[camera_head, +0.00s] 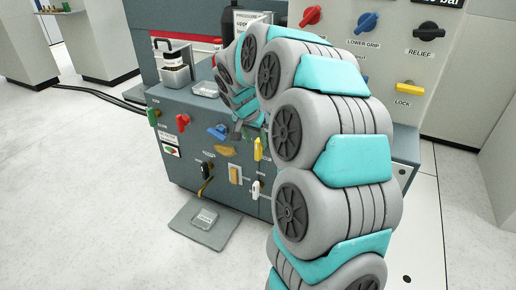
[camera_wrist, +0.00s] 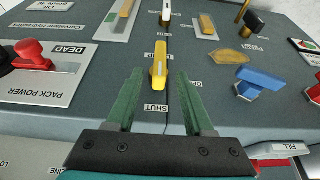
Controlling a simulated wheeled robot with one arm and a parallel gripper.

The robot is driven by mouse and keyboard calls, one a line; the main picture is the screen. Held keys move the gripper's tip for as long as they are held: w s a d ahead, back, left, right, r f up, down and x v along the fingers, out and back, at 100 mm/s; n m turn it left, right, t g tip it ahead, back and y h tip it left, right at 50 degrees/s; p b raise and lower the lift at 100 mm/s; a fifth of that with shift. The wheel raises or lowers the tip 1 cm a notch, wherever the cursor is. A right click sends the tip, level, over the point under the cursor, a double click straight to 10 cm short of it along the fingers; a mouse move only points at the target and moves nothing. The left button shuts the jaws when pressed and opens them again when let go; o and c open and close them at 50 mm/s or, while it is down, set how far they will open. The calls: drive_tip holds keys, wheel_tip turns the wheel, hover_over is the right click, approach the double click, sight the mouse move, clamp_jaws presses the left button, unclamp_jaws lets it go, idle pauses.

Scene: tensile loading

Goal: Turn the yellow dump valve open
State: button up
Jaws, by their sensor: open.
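The yellow valve handle (camera_wrist: 158,65) stands on the grey panel of the cabinet, and it also shows in the head view (camera_head: 258,149). In the wrist view its long side runs up and down the picture, with its near end towards the SHUT label (camera_wrist: 155,108). An OPEN label (camera_wrist: 196,84) is to its right, partly hidden by a finger. My gripper (camera_wrist: 160,74) is open, with one green finger on each side of the handle in the picture. I see gaps on both sides; the depth of the fingertips relative to the handle is unclear.
A red knob (camera_wrist: 31,57) on a PACK POWER plate is to the left, and a blue knob (camera_wrist: 259,84) to the right. A white lever (camera_wrist: 166,12) is just beyond. An upper panel holds another yellow handle (camera_head: 410,87), marked LOCK. Open floor (camera_head: 80,200) lies left.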

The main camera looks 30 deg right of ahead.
sight(258, 147)
drive_tip(key=shift+x, duration=2.4)
clamp_jaws()
